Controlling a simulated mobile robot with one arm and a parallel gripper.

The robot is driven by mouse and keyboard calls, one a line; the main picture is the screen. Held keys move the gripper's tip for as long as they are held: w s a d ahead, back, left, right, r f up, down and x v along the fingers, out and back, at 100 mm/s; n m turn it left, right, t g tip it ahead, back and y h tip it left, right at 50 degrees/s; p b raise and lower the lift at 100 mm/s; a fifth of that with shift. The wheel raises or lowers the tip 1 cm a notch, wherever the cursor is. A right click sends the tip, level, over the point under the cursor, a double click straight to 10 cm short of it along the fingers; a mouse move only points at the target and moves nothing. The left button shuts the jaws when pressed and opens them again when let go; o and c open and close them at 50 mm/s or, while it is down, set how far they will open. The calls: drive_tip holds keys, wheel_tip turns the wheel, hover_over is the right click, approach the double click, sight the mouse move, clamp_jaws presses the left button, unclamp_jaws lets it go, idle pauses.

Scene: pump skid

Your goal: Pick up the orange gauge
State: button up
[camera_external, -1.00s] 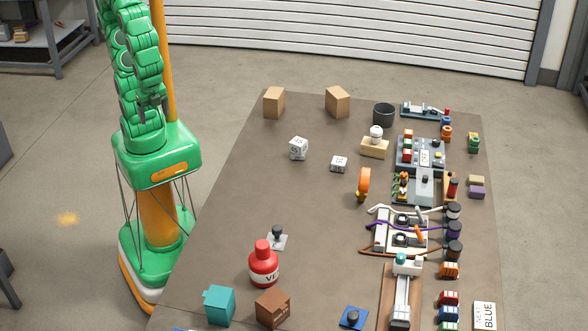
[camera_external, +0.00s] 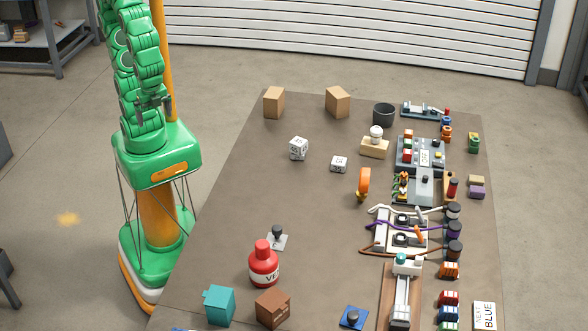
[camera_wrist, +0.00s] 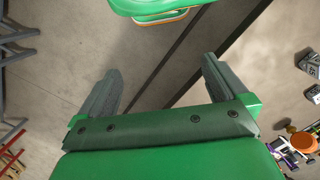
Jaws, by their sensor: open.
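The orange gauge (camera_external: 364,182) stands on the brown table, a little right of its middle, with its round disc seen nearly edge-on. An orange round thing at the right edge of the wrist view (camera_wrist: 303,141) looks like the same gauge. My gripper (camera_external: 152,103) is folded up above my green base, left of the table and well apart from the gauge. In the wrist view my gripper (camera_wrist: 161,70) has its two grey fingers wide apart, with only floor and table edge between them.
A red bottle (camera_external: 264,266) is nearer the front. The table's left middle is clear.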

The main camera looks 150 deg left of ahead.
drive_tip(key=w+a+f+n+t, duration=0.1)
drive_tip(key=w+a+f+t, duration=0.15)
drive_tip(key=w, duration=0.75)
drive_tip(key=w+a+f+n+t, duration=0.15)
drive_tip(key=w+a, duration=0.25)
drive_tip(key=w, duration=0.5)
drive_tip(key=w+a+f+n+t, duration=0.1)
drive_tip(key=w+a+f+t, duration=0.15)
drive_tip(key=w, duration=0.75)
drive_tip(key=n+t+y, duration=0.5)
drive_tip(key=n+y, duration=0.2)
drive_tip(key=y, duration=0.2)
approach(364, 181)
drive_tip(key=a+f, duration=0.3)
drive_tip(key=f, duration=0.1)
drive_tip(key=shift+s+a+x, duration=0.15)
drive_tip(key=shift+a+x, duration=0.05)
drive_tip(key=shift+x, duration=1.05)
drive_tip(key=shift+s+a+x, duration=0.1)
drive_tip(key=shift+a+x, duration=0.05)
drive_tip(key=shift+x, duration=1.1)
drive_tip(key=shift+s+a+x, duration=0.15)
drive_tip(key=shift+a+x, duration=0.05)
drive_tip(key=shift+x, duration=1.05)
drive_tip(key=shift+r, duration=0.15)
drive_tip(key=shift+d, duration=0.1)
drive_tip(key=c, duration=1.2)
